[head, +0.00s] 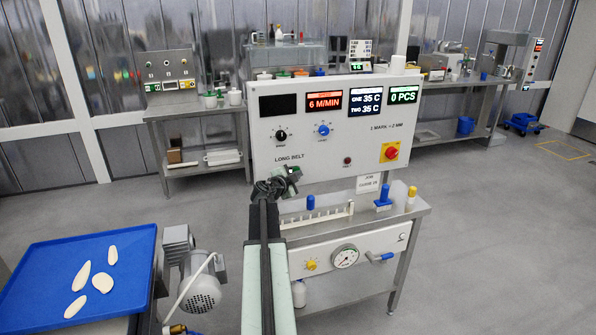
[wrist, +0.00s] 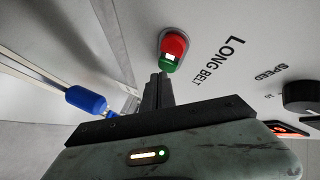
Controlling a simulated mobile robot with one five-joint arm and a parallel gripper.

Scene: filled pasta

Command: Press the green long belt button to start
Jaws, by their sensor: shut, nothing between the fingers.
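The control panel (head: 335,128) stands ahead, with the words LONG BELT on its lower left. In the wrist view, the long belt button is a rounded double one with a red part (wrist: 174,45), a small white patch and a green part (wrist: 167,67). My gripper (wrist: 159,76) is shut and empty, its fingertips close to the green part. I cannot tell whether they touch it. In the head view my gripper (head: 275,188) is in front of the panel's lower left corner and hides most of the button; a bit of green (head: 293,173) shows beside it.
A black speed knob (head: 281,135), a blue knob (head: 324,129) and a red stop button on yellow (head: 390,151) are on the panel. A white rack (head: 318,215) stands on the steel bench below. A blue tray (head: 35,285) with pasta pieces is at left.

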